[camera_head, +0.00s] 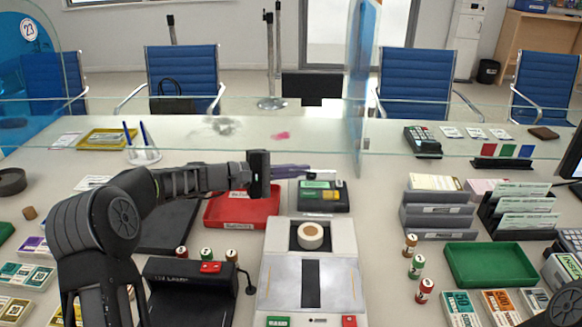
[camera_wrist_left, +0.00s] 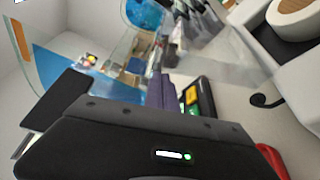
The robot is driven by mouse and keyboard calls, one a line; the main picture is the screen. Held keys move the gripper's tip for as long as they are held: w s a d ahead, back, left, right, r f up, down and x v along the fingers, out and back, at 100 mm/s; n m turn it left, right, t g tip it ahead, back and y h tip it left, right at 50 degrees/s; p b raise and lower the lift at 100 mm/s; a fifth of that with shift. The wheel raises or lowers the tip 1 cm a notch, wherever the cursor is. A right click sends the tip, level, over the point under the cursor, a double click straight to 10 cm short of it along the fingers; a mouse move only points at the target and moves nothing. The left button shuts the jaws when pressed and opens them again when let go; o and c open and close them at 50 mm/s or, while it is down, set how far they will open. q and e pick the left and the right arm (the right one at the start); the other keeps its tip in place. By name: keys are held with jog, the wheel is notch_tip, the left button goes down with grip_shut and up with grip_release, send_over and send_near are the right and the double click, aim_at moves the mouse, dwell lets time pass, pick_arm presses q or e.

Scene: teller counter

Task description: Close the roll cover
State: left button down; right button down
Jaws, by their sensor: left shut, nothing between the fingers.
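A white machine (camera_head: 340,278) stands at the front centre of the counter. A paper roll (camera_head: 310,235) sits exposed in the open dark well near its back; the roll also shows at the top right of the left wrist view (camera_wrist_left: 295,6). I cannot clearly make out the roll cover; a thin pale edge by my fingertips is too small to identify. My left gripper (camera_head: 303,172) is shut and empty, pointing right, behind the roll well and near a dark device with a green screen (camera_head: 322,196). Its purple-grey fingers show in the left wrist view (camera_wrist_left: 160,92). My right gripper is out of view.
A red tray (camera_head: 240,212) lies below my left forearm. A black device (camera_head: 190,290) stands left of the machine, with small numbered rolls behind it. Grey stacked trays (camera_head: 436,215) and a green tray (camera_head: 490,264) stand right. A glass partition (camera_head: 360,90) rises behind.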

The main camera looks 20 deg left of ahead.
pick_arm(q)
jog(key=shift+s+d+r, duration=0.1)
jog(key=shift+s+d, duration=0.1)
jog(key=shift+s, duration=0.25)
